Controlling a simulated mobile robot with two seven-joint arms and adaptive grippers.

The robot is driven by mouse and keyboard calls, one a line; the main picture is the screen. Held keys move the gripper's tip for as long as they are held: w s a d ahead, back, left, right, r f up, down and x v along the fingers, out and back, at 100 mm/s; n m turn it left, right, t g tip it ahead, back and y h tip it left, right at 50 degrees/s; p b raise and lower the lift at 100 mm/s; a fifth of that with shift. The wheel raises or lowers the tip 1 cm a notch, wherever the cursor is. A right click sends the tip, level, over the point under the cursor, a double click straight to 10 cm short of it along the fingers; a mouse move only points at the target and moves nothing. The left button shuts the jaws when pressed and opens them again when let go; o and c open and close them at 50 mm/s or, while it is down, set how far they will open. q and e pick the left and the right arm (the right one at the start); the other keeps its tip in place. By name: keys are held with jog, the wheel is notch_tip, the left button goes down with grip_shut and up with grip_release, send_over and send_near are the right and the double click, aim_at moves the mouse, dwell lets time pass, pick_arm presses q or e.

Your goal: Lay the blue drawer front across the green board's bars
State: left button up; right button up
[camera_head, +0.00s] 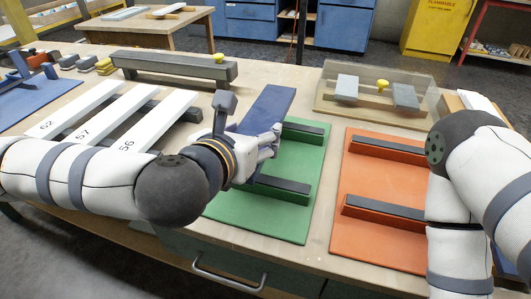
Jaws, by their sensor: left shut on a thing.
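The blue drawer front (267,105) is a long blue panel at the centre of the table, tilted and reaching away toward the back. My left gripper (270,143) is shut on the blue drawer front near its right edge. The green board (262,220) lies under and in front of it, with two dark-topped bars (278,188) running across. My left gripper is above the board, between its bars. Whether the panel touches the far bar (305,131) I cannot tell. My right arm stands at the right; its gripper is not in view.
An orange board (385,184) with two similar bars lies right of the green board. White numbered slats (122,122) lie at the left.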

pick_arm(q)
jog(key=f, duration=0.2)
jog(key=d+f, duration=0.2)
jog(key=f, duration=0.1)
jog(key=shift+w+d+f+b, duration=0.2)
jog(key=shift+f+b, duration=0.1)
jog(key=shift+b, duration=0.1)
jog(key=shift+f, duration=0.2)
jog(key=o, duration=1.4)
jog(key=shift+o, duration=0.2)
pick_arm(e)
jog(key=shift+s+f+g, duration=0.3)
jog(key=shift+s+f, duration=0.35)
jog(key=shift+s, duration=0.05)
pick_arm(q)
jog(key=shift+r, duration=0.1)
